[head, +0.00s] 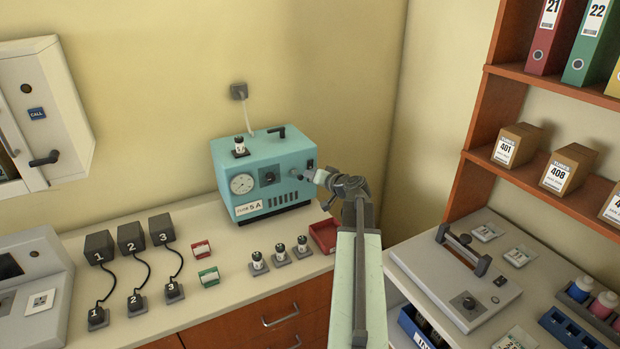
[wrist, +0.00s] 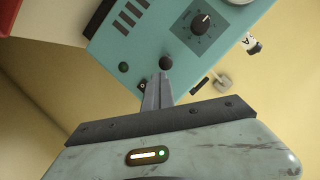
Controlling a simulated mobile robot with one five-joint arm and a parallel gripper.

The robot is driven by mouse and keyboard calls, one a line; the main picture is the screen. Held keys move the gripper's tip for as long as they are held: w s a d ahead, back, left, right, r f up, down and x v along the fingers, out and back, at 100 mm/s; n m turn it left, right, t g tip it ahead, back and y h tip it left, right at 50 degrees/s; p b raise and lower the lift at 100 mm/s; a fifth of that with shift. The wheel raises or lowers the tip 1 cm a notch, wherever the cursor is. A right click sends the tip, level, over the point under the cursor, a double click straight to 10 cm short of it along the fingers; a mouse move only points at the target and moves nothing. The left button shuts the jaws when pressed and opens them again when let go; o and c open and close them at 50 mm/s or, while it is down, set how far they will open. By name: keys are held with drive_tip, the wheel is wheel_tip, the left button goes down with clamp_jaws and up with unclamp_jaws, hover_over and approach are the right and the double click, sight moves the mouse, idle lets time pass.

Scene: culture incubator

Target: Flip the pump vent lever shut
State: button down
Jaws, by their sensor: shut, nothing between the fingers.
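The teal pump (head: 283,158), labelled 5A, stands at the back of the counter against the wall. A short black lever (head: 278,130) lies flat along its top; I cannot tell for certain that it is the vent lever. My gripper (head: 304,175) is shut and empty at the right part of the pump's front. In the wrist view the closed fingertips (wrist: 160,76) are close to a round black knob (wrist: 166,62) on the pump face; I cannot tell if they touch. A pointer dial (wrist: 200,22) and a green button (wrist: 123,66) are nearby.
Several vials and a red tray (head: 324,234) sit in front of the pump. A shelf (head: 540,85) with binders and boxes is at the right.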

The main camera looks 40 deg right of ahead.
drive_tip(key=shift+w+a+f, duration=0.25)
drive_tip(key=shift+a, duration=0.15)
drive_tip(key=shift+w+a+f, duration=0.2)
drive_tip(key=shift+a, duration=0.2)
wheel_tip(320, 180, up, 4)
drive_tip(key=s+d+p, duration=0.2)
drive_tip(key=p, duration=0.1)
drive_tip(key=s+a+f+b, duration=0.1)
drive_tip(key=s+f+b, duration=0.2)
drive_tip(key=s, duration=0.6)
drive_tip(key=shift+s+a+f+b, duration=0.25)
drive_tip(key=shift+s+f+b, duration=0.15)
drive_tip(key=shift+f, duration=0.3)
